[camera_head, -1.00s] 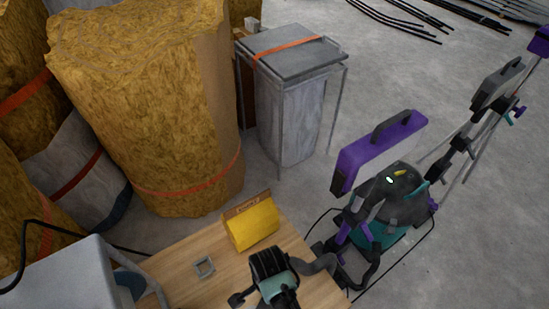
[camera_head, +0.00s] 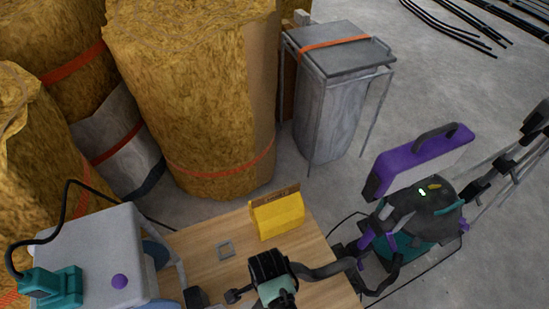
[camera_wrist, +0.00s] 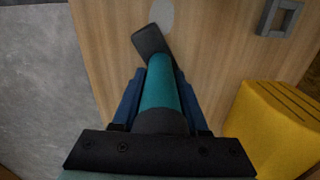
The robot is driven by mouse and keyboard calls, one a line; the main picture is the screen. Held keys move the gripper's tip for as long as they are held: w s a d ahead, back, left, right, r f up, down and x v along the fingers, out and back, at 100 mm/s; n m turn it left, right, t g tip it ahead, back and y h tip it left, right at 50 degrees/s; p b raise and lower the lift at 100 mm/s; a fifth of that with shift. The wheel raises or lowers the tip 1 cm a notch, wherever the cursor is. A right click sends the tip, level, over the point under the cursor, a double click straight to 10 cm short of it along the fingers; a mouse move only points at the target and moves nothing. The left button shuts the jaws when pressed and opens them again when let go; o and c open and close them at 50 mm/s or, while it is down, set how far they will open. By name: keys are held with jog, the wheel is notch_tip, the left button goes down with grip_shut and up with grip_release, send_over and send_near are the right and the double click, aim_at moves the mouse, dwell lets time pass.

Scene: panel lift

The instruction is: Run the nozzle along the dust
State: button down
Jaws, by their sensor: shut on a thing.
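My gripper (camera_wrist: 159,92) shows in the wrist view with blue fingers on both sides of a teal tube. They are shut on the nozzle (camera_wrist: 151,40), whose dark flat tip points up the picture over the wooden table (camera_wrist: 105,45). A pale grey oval of dust (camera_wrist: 161,14) lies on the wood just beyond the tip, cut off by the top edge. I cannot tell whether the tip touches the wood. In the head view the dark and teal end of my arm (camera_head: 272,277) is over the table, with the hose (camera_head: 333,268) running right to the vacuum (camera_head: 420,215).
A yellow box (camera_head: 277,215) and a grey square frame (camera_head: 226,249) sit on the table, right of the nozzle in the wrist view. A grey machine (camera_head: 88,258) stands at left. Insulation rolls (camera_head: 195,95) and a grey bin (camera_head: 328,110) stand behind.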

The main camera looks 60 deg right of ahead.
jog(key=shift+w+a+p, duration=0.25)
jog(key=shift+w+a, duration=0.35)
jog(key=shift+a, duration=0.3)
jog(key=shift+w+a+p, duration=0.25)
jog(key=shift+w+a, duration=0.3)
jog(key=shift+a, duration=0.35)
jog(key=shift+w+a+p, duration=0.25)
jog(key=shift+w+a, duration=0.35)
jog(key=shift+a, duration=0.3)
jog(key=shift+r+p, duration=2.7)
jog(key=shift+p, duration=0.1)
